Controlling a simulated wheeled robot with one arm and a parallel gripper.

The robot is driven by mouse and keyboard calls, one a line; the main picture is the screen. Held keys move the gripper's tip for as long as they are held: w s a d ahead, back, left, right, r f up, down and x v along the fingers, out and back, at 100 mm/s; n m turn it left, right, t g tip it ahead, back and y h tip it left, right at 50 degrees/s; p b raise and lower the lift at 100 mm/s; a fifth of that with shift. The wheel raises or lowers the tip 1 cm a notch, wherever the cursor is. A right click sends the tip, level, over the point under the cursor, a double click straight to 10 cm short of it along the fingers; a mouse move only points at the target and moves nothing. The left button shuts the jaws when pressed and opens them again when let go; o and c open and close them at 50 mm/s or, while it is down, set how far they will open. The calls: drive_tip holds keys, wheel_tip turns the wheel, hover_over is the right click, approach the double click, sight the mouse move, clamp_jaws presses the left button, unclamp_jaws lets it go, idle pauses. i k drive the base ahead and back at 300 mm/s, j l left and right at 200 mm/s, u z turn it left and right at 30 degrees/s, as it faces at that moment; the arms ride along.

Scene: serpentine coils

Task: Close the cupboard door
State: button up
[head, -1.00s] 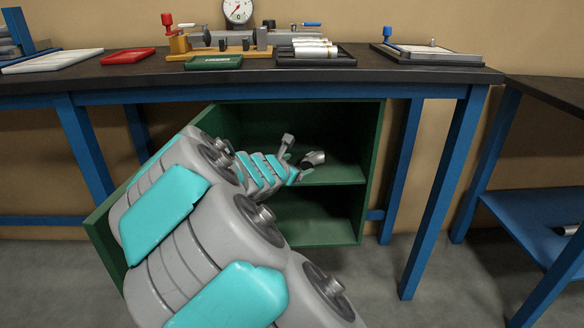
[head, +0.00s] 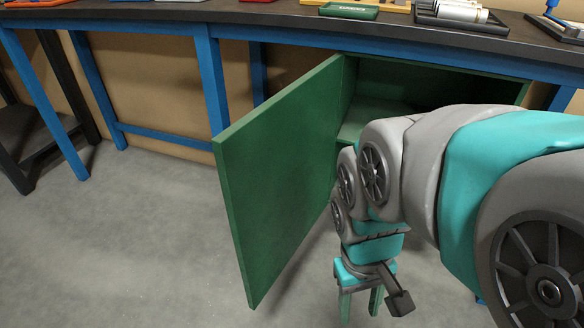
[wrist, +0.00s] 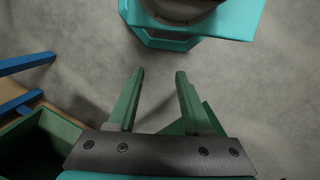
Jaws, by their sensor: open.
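The green cupboard door (head: 280,180) stands wide open in the head view. It is attached at the left side of the green cupboard (head: 375,105) and swings out toward me and to the left. The cupboard's inside and a shelf show partly; my arm hides the rest. My gripper (head: 360,303) points down, open and empty, to the right of the door's free edge, with a visible gap in the picture. In the wrist view my gripper (wrist: 160,75) has its fingers apart over bare floor. The cupboard's edge (wrist: 50,125) shows there at lower left.
The cupboard sits under a dark-topped workbench (head: 400,32) with blue legs (head: 212,85). Trays and parts lie on top. The grey floor (head: 120,240) left of the door is clear. Another dark table (head: 25,140) stands at far left.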

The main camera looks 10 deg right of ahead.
sight(274, 163)
drive_tip(key=j+z, duration=0.15)
drive_tip(key=z, duration=0.35)
drive_tip(key=j+z, duration=0.2)
drive_tip(key=z, duration=0.25)
drive_tip(key=k+j+z, duration=0.15)
drive_tip(key=j, duration=0.3)
drive_tip(key=j+z, duration=0.15)
drive_tip(key=j, duration=0.3)
drive_tip(key=k+j+z, duration=0.15)
drive_tip(key=j, duration=0.25)
drive_tip(key=k+j+z, duration=0.15)
drive_tip(key=j, duration=0.3)
drive_tip(key=k+l+u, duration=0.35)
drive_tip(key=k+u, duration=0.15)
drive_tip(key=k, duration=0.1)
